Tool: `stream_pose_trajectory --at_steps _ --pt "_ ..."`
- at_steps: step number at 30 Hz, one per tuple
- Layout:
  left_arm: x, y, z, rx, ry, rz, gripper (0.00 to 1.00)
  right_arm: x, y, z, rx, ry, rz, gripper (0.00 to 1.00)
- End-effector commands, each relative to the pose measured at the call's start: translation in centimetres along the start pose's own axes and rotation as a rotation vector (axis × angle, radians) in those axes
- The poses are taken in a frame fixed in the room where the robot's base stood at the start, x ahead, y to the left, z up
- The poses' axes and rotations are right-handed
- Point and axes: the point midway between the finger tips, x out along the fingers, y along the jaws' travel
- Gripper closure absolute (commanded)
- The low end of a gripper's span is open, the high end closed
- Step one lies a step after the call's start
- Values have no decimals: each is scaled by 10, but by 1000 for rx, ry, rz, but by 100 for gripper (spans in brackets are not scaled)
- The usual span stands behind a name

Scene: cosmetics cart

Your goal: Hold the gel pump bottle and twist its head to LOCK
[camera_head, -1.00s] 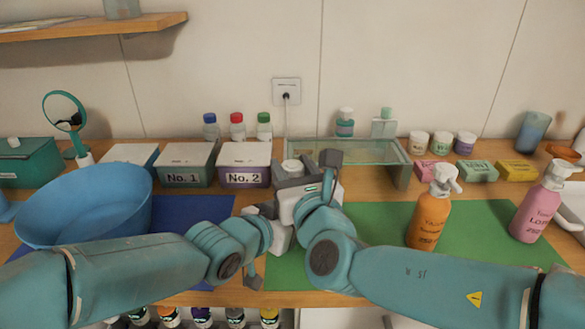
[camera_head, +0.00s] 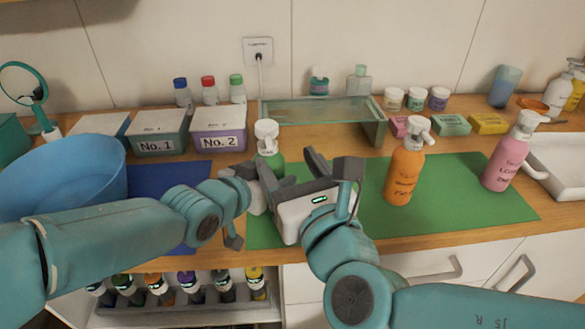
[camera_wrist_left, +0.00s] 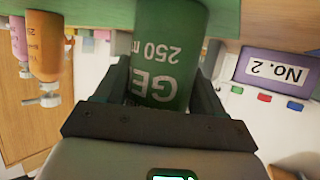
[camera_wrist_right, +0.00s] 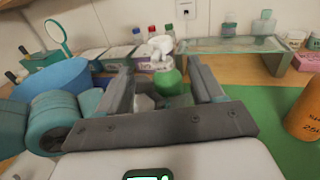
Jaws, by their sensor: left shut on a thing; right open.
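The gel pump bottle (camera_head: 269,158) is green with a white pump head (camera_head: 266,132) and stands upright near the left edge of the green mat (camera_head: 450,200). The left wrist view shows its lettered body (camera_wrist_left: 165,60) upside down between the jaws. My left gripper (camera_head: 262,185) is shut on the bottle's body. My right gripper (camera_head: 330,165) is open and empty, in front and to the right of the bottle. In the right wrist view the pump head (camera_wrist_right: 160,48) shows beyond and between the open fingers, apart from them. The bottle's lower part is hidden by my grippers.
An orange pump bottle (camera_head: 403,178) and a pink one (camera_head: 506,160) stand right on the mat. A glass shelf (camera_head: 320,108) is behind the gel bottle. Boxes No. 1 (camera_head: 158,145) and No. 2 (camera_head: 218,142) and a blue bowl (camera_head: 60,180) are left.

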Motion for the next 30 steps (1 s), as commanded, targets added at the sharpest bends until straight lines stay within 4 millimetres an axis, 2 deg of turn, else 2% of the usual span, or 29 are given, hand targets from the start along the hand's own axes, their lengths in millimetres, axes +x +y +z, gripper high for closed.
stream_pose_trajectory --at_steps 4,13,17,20,23,27,30 --pt "0 0 -1 0 2 0 73 -9 0 0 1 0 0 33" --pt "0 0 -1 0 2 0 73 -10 0 -1 3 3 -1 34" --pt "0 0 -1 0 2 0 73 -9 -4 -12 63 60 -14 34" --pt "0 0 -1 0 2 0 73 -11 -8 -34 196 174 -38 34" --pt "0 0 -1 0 2 0 73 -18 -6 -62 404 323 -64 34" --pt "0 0 -1 0 2 0 73 -32 10 -90 750 515 -86 34" --pt "0 0 -1 0 2 0 73 -41 28 -98 1014 622 -88 34"
